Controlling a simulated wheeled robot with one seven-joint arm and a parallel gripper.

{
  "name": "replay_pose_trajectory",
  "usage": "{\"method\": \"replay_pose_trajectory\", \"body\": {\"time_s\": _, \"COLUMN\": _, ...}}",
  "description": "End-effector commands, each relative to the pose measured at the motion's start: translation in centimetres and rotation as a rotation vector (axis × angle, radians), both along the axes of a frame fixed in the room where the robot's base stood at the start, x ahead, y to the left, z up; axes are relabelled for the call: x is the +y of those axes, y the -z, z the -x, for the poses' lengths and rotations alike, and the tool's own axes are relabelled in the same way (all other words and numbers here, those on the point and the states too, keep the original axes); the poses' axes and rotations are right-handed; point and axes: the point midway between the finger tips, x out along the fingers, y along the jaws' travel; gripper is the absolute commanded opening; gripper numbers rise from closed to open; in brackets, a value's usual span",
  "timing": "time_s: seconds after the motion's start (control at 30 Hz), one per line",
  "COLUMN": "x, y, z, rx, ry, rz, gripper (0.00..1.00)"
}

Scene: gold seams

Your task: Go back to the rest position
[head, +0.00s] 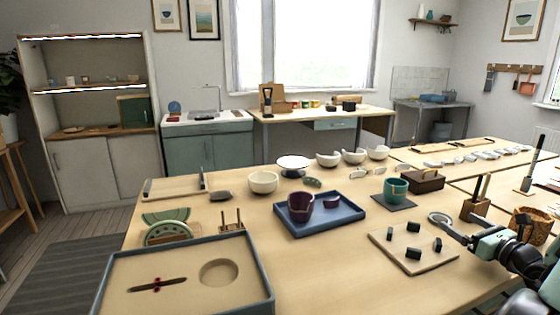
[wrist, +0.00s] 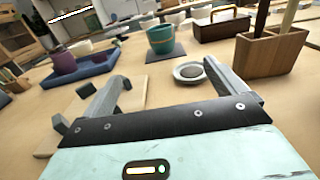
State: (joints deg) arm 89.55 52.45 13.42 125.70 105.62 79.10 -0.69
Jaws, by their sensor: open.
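My gripper (wrist: 168,85) is open, and its two grey fingers stand apart with nothing between them in the wrist view. In the head view my arm reaches in from the right edge, and the gripper (head: 456,232) is over the right part of the worktable (head: 340,275). A small round grey-white dish (wrist: 188,72) lies on the table just beyond the fingers. It also shows in the head view (head: 438,217), close to the gripper. I cannot tell from these views exactly how high the fingers are above the table.
A board (head: 385,262) with several black blocks lies left of my gripper. A teal cup (head: 395,188) and a wooden caddy (wrist: 265,52) stand near. A blue tray (head: 345,215) holds a purple broken cup (head: 300,207). A blue-edged sand tray (head: 115,275) lies front left.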

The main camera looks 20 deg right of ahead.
Motion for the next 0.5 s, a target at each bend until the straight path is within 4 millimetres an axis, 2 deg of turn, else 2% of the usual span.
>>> {"method": "replay_pose_trajectory", "body": {"time_s": 0.07, "x": 0.0, "y": 0.0, "z": 0.0, "rx": 0.0, "ry": 0.0, "rz": 0.0, "gripper": 0.96}}
{"method": "replay_pose_trajectory", "body": {"time_s": 0.27, "x": 1.6, "y": -0.7, "z": -1.5, "rx": 0.011, "ry": -0.066, "rz": 0.017, "gripper": 0.96}}
{"method": "replay_pose_trajectory", "body": {"time_s": 0.5, "x": 4.8, "y": -1.7, "z": -3.8, "rx": 0.032, "ry": -0.188, "rz": 0.048, "gripper": 0.96}}
